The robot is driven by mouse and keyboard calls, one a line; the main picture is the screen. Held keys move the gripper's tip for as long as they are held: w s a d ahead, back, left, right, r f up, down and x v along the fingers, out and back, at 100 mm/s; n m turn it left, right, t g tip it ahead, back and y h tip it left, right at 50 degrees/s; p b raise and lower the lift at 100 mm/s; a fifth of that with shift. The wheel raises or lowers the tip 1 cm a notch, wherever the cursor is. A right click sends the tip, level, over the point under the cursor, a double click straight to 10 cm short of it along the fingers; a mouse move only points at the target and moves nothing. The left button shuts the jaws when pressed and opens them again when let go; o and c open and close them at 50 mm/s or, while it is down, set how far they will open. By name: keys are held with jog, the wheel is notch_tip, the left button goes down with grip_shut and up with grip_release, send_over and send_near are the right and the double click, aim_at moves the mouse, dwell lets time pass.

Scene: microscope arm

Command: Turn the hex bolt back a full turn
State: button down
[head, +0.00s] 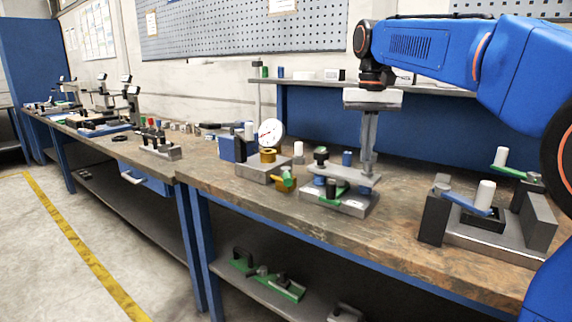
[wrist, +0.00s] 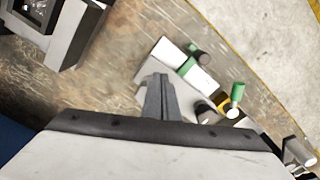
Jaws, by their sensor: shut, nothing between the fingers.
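My gripper (head: 369,150) points straight down over a grey clamping fixture (head: 345,205), its fingers shut and empty. The fingers also show shut in the wrist view (wrist: 158,95), in front of the fixture's pale plate. I cannot pick out a hex bolt with certainty. A brass-coloured piece (head: 267,155) sits on a block under the dial gauge, left of my gripper. My fingers hide part of the fixture, and I cannot tell whether they touch it.
A round white dial gauge (head: 271,132) stands left of the fixture. A yellow and green part (head: 285,182) lies close to the fixture's left side. A vice-like fixture with a blue lever (head: 467,201) stands at the right. Bare bench (head: 385,228) shows between the two fixtures.

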jog(key=shift+w+d, duration=0.1)
dwell(0.4)
jog(key=shift+s+d, duration=0.2)
jog(key=shift+d, duration=0.5)
jog(key=shift+w+d, duration=0.1)
jog(key=shift+d, duration=0.65)
dwell(0.7)
jog(key=shift+s+d+r, duration=0.1)
jog(key=shift+s, duration=0.3)
jog(key=shift+r, duration=2.9)
